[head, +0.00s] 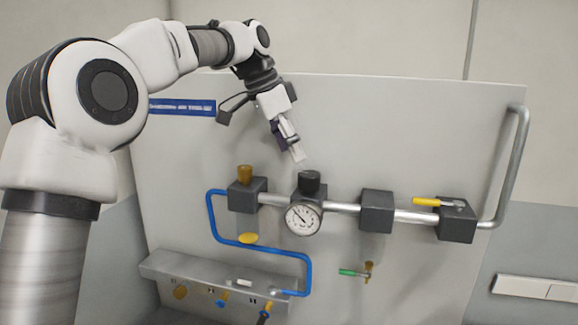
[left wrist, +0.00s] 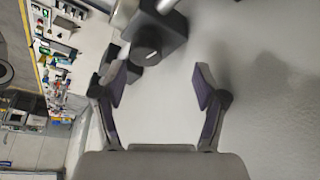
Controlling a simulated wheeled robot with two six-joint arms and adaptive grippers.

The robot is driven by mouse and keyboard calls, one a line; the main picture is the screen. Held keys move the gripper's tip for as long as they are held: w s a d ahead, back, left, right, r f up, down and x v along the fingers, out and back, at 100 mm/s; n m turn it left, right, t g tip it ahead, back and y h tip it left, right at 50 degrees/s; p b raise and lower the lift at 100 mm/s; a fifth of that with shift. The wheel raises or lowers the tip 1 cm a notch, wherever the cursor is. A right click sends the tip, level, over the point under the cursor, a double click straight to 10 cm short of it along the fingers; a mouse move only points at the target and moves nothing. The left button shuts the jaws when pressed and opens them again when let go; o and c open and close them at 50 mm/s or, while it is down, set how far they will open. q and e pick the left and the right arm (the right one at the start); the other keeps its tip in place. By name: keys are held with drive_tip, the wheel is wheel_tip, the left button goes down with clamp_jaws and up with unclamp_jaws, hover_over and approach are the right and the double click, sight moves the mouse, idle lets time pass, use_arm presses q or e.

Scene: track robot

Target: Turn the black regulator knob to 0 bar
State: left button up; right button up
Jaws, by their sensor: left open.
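The black regulator knob (head: 310,181) sits on top of a dark regulator block on the pipe line. A round white gauge (head: 303,219) faces out below it; its reading is too small to tell. My left gripper (head: 297,154) is above the knob, pointing down and slightly right, apart from it. In the left wrist view my left gripper (left wrist: 160,74) is open and empty. There the dark knob (left wrist: 147,44) lies beyond the fingertips, nearer the left finger. My right gripper is not in view.
A brass-coloured fitting (head: 245,174) stands left of the regulator. A dark block (head: 377,210) and a yellow-handled valve (head: 438,203) are to the right. A blue hose (head: 212,222) runs to a grey lower manifold (head: 215,266). The panel above the pipe at right is clear.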

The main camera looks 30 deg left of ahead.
sight(307, 174)
use_arm(q)
drive_tip(key=d, duration=0.1)
drive_tip(key=d+f, duration=0.1)
drive_tip(key=d, duration=0.1)
drive_tip(key=s+d, duration=0.1)
drive_tip(key=shift+d+f+p, duration=0.2)
drive_tip(key=shift+f+p, duration=0.1)
drive_tip(key=shift+x, duration=0.85)
drive_tip(key=w+a+f, duration=0.2)
drive_tip(key=shift+a+f, duration=0.1)
drive_tip(key=shift+f, duration=0.2)
drive_tip(key=shift+a, duration=0.1)
drive_tip(key=shift+s+d+r, duration=0.3)
drive_tip(key=shift+d, duration=0.2)
drive_tip(key=c, duration=0.9)
drive_tip(key=shift+d, duration=0.1)
drive_tip(key=shift+c, duration=1.2)
drive_tip(key=shift+f, duration=0.1)
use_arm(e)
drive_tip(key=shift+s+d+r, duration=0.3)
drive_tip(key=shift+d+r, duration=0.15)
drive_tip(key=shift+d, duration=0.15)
